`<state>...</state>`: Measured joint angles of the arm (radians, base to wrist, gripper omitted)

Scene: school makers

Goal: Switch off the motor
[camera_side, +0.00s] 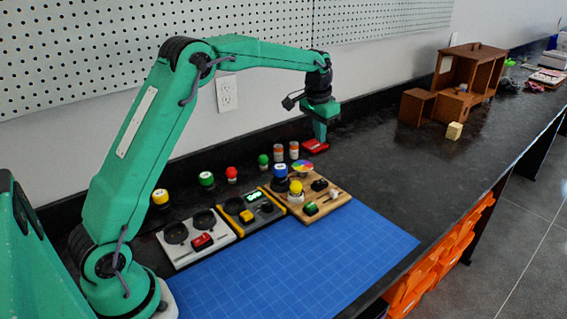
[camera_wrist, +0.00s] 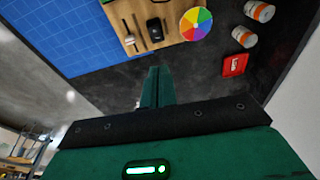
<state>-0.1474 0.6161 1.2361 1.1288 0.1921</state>
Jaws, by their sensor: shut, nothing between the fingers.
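A wooden board (camera_side: 333,203) carries a color wheel (camera_side: 302,167), a black part (camera_side: 319,185) and a green block (camera_side: 311,209). Which part is the motor's switch I cannot tell. In the wrist view the board (camera_wrist: 118,14) shows at the top, with the color wheel (camera_wrist: 196,23), a black part (camera_wrist: 153,28) and a thin lever-like piece (camera_wrist: 136,30). My gripper (camera_side: 321,138) points down, shut and empty, behind the board and apart from it. In the wrist view my gripper (camera_wrist: 155,72) points toward the board's edge.
A red box (camera_side: 316,147) lies by my gripper in the side view. Two small jars (camera_side: 286,151) stand behind the board. A white panel (camera_side: 190,248) and a dark panel (camera_side: 238,208) stand left of it. A blue mat (camera_side: 300,262) lies in front.

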